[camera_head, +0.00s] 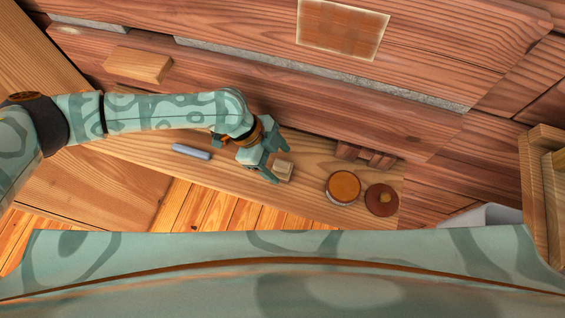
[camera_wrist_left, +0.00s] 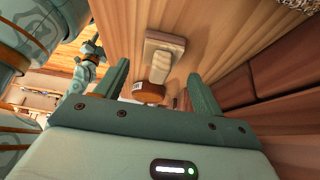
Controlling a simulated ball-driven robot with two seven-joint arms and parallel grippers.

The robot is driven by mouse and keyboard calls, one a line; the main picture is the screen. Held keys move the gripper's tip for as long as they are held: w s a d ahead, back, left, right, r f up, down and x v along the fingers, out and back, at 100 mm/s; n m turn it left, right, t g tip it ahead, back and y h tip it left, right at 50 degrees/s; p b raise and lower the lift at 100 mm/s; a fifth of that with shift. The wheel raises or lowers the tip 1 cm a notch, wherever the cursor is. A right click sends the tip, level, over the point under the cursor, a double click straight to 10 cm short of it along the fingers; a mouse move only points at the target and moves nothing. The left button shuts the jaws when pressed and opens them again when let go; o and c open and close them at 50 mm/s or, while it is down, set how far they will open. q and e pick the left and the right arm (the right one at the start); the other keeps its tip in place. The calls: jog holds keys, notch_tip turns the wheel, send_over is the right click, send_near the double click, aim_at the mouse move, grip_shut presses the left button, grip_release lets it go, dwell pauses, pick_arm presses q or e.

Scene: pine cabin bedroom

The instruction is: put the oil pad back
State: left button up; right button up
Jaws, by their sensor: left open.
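A small pale wooden block (camera_head: 284,170), which seems to be the oil pad, rests on the wooden bench top (camera_head: 310,204). My left gripper (camera_head: 279,164) is open with its fingers at the block. In the left wrist view the block (camera_wrist_left: 164,48) shows beyond and between the open fingertips (camera_wrist_left: 160,72); I cannot tell whether they touch it. A round tin with an orange-brown top (camera_head: 343,187) stands to the right, and shows behind the block in the wrist view (camera_wrist_left: 150,93). A teal arm part, perhaps my right arm, shows small in the wrist view.
A brown round lid with a knob (camera_head: 381,201) lies beside the tin. A blue-grey bar (camera_head: 191,151) lies left of the gripper. Dark wooden pieces (camera_head: 366,155) are at the log wall (camera_head: 300,105). A square lighter patch (camera_head: 342,28) shows on the wall. Another wooden block (camera_head: 137,65) is at upper left.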

pick_arm(q)
jog(key=p+v, duration=0.1)
jog(key=v, duration=0.7)
jog(key=shift+a+r, duration=0.15)
jog(key=shift+r, duration=0.2)
